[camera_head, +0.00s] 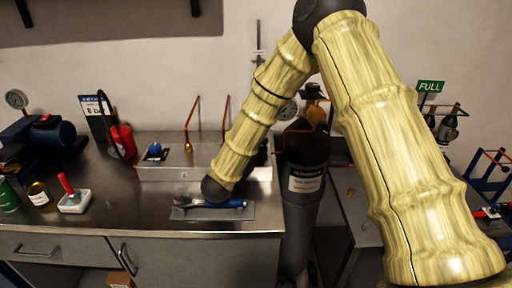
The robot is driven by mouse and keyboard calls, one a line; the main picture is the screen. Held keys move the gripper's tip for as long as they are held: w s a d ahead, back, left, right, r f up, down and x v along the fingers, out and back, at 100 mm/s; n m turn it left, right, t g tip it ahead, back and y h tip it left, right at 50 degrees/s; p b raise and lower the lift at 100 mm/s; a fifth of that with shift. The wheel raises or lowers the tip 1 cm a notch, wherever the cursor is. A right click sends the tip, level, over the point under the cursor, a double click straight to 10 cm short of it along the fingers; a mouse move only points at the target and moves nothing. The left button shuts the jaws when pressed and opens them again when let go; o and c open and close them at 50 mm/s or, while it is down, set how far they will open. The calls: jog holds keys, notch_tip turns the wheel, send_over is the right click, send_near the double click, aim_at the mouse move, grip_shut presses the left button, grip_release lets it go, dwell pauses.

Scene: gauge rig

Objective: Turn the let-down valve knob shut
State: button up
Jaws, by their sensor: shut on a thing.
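The rig is a low steel box (160,173) at the back of the bench, with copper pipes (193,118) rising from it. A blue knob (154,150) stands on its left part, with a small brass fitting (188,147) to the right. I cannot tell whether the blue knob is the let-down valve knob; part of the rig's right side is hidden by my forearm. A round gauge (288,110) shows just right of my forearm. My forearm comes down to a dark wrist joint over the bench front.
A blue-handled tool (232,203) lies on a grey mat (262,213) beside my wrist. A dark grey cylinder (305,205) stands right of the bench. A red-handled tool (67,185) in a white holder and small jars stand at left.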

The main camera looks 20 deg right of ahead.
jog(key=shift+w+r+m+g+h, duration=0.1)
jog(key=shift+m+g+h, duration=1.35)
jog(key=shift+g, duration=0.45)
jog(key=shift+m+g, duration=0.25)
jog(key=shift+g, duration=0.05)
jog(key=o, duration=1.1)
jog(key=shift+d, duration=0.1)
jog(key=shift+c, duration=0.2)
jog(key=shift+v, duration=3.75)
